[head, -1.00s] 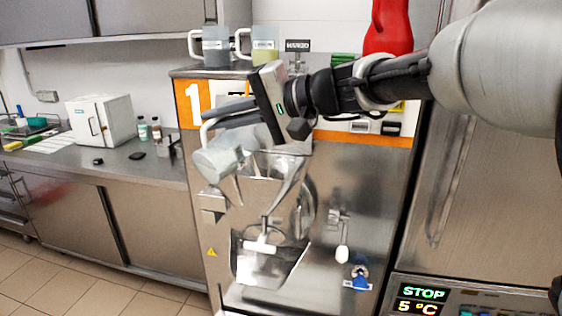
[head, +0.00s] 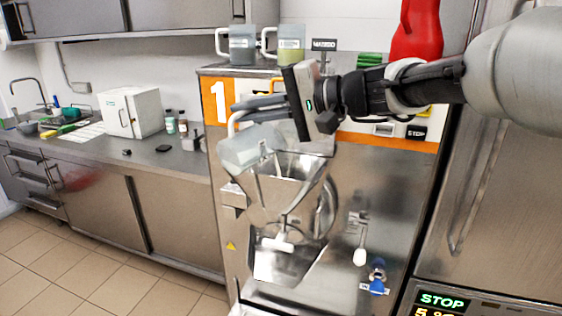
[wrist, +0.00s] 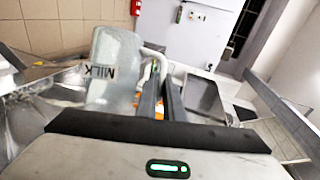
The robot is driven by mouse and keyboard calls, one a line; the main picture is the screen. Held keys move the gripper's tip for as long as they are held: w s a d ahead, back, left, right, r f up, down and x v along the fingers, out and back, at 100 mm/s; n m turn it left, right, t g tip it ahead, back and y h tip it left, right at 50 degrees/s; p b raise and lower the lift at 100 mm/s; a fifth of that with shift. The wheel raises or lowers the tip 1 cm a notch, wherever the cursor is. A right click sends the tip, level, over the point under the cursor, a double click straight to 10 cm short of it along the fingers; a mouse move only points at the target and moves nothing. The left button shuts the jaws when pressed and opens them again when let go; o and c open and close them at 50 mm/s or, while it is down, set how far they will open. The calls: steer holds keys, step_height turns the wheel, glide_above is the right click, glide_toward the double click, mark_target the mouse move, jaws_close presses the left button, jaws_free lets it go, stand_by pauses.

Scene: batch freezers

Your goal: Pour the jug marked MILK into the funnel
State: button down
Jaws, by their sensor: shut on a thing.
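The translucent grey-white jug (head: 248,148) hangs tilted at the upper left of the steel funnel (head: 290,190), on the front of the machine marked 1. In the wrist view the jug (wrist: 113,55) shows its MILK label upside down. My gripper (head: 243,112) is shut on its handle, above and beside the jug body. The two dark fingers also show in the wrist view (wrist: 160,80), right of the jug. The jug's lower right side is close over the funnel's opening; contact with the rim cannot be told. Whether liquid is flowing or left inside is unclear.
A red object (head: 417,30) stands at the back right. A counter (head: 100,150) with a white box (head: 130,111) runs left.

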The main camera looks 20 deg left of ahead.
steer(key=shift+w+d+r+m+p, duration=0.2)
steer(key=shift+w+r+m+p, duration=0.2)
steer(key=shift+m, duration=0.1)
stand_by(0.5)
